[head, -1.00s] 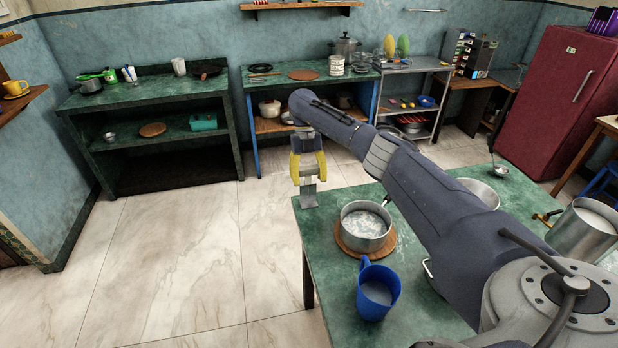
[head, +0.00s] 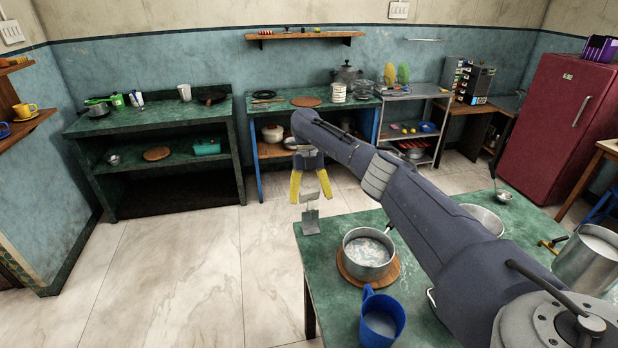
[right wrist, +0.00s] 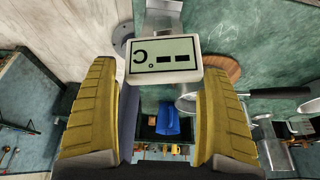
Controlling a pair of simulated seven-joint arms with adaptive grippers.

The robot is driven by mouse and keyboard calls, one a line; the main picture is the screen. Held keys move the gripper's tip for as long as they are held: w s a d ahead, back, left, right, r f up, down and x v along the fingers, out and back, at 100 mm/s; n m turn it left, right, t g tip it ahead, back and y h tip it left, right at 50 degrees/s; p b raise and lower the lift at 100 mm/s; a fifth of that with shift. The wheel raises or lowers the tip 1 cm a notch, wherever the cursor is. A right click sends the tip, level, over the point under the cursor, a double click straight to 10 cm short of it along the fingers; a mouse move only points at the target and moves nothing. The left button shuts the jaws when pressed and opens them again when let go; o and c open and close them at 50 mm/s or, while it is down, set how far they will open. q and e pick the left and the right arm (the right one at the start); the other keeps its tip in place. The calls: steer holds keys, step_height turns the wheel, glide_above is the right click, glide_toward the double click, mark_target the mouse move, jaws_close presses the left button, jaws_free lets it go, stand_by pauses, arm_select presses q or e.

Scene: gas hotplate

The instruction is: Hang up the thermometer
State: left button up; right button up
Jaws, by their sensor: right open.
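The thermometer is a small pale box with a grey display (right wrist: 163,58), seen just beyond the fingertips in the right wrist view. In the head view it is too small to make out clearly. A grey metal stand (head: 310,226) is at the near table's far left corner, under my right gripper; its metal also shows behind the display (right wrist: 165,14). My right gripper (head: 310,197) points down with its yellow fingers spread, one on each side of the thermometer. In the wrist view there are gaps beside the display. My left gripper is not in view.
A metal pot (head: 367,252) stands on a round wooden board (head: 349,274), close right of the stand. A blue mug (head: 381,322) is nearer. A metal bowl (head: 484,219) and a large pot (head: 588,262) stand farther right. The floor left of the table is clear.

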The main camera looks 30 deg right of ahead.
steer(key=v, duration=0.9)
